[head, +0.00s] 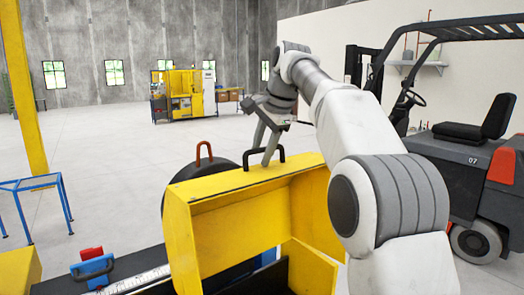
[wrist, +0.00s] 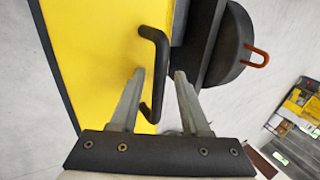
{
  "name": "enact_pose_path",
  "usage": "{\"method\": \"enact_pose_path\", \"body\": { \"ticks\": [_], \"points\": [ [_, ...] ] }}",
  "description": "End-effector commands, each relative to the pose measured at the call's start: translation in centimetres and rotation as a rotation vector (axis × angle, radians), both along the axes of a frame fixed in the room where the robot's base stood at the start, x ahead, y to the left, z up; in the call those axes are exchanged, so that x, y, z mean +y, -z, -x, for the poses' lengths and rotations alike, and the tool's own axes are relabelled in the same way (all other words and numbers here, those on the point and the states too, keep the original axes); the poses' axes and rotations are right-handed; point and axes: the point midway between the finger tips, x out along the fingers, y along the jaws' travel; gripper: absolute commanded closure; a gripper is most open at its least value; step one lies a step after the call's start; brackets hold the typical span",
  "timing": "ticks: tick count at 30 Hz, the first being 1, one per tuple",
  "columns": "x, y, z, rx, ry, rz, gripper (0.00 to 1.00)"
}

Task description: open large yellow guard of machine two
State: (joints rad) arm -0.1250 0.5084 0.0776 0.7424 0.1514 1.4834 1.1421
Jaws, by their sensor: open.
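The large yellow guard (head: 235,215) stands in the near middle of the head view, its hollow inner side facing me. A black bar handle (head: 282,154) rises from its top edge. My gripper (head: 267,162) is at this handle, with its fingers pointing down. In the wrist view the guard's flat yellow face (wrist: 90,60) fills the left side. The black handle (wrist: 158,50) passes between the open fingers of my gripper (wrist: 157,74), with a gap visible on both sides. I cannot tell whether a finger touches it.
A dark round part with a red-orange loop (head: 204,150) is behind the guard. A red and blue clamp (head: 92,268) sits on the rail at lower left. A blue frame (head: 35,190) stands left, a forklift (head: 470,150) right. Open floor lies beyond, before another yellow machine (head: 183,95).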

Motion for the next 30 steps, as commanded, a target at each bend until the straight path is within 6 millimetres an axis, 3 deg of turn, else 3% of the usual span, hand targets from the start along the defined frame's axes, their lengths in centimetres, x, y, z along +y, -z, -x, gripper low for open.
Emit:
{"method": "enact_pose_path", "body": {
  "ticks": [7,16,30],
  "points": [
    [-0.3,-1.0,0.3,-0.003,0.002,-0.001,0.53],
    [-1.4,-4.8,1.8,-0.004,0.001,-0.001,0.53],
    [-1.9,-6.7,2.6,0.000,0.000,0.000,0.53]
  ]
}}
